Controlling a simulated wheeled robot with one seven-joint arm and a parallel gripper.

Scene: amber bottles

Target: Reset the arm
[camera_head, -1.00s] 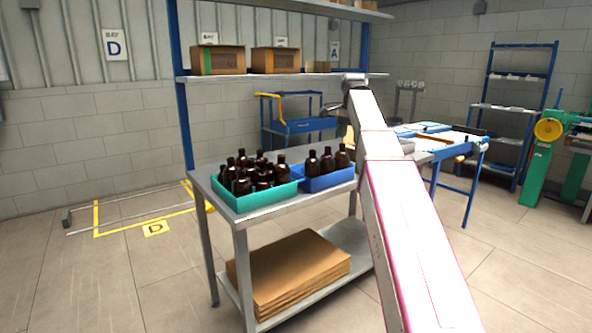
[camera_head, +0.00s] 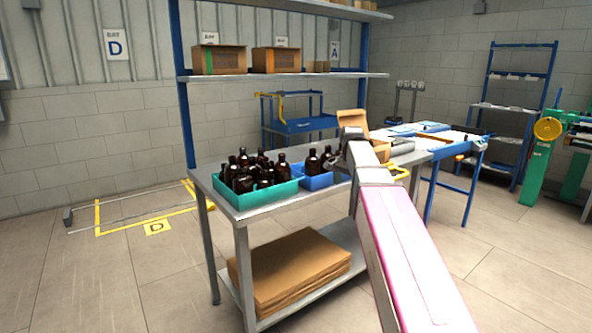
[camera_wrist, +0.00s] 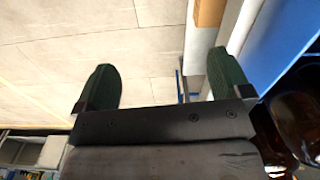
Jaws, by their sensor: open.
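The fingers are small and hard to make out there. Dark amber bottles (camera_head: 312,160) stand in the blue crate, partly hidden by my arm. Several more amber bottles (camera_head: 244,160) stand in the teal crate (camera_head: 262,199) to the left. Dark bottles (camera_wrist: 288,110) also show close at the right of the wrist view.
A shelf (camera_head: 290,77) with cartons (camera_head: 220,60) spans above the table. Flat cardboard (camera_head: 290,270) lies on the lower shelf.

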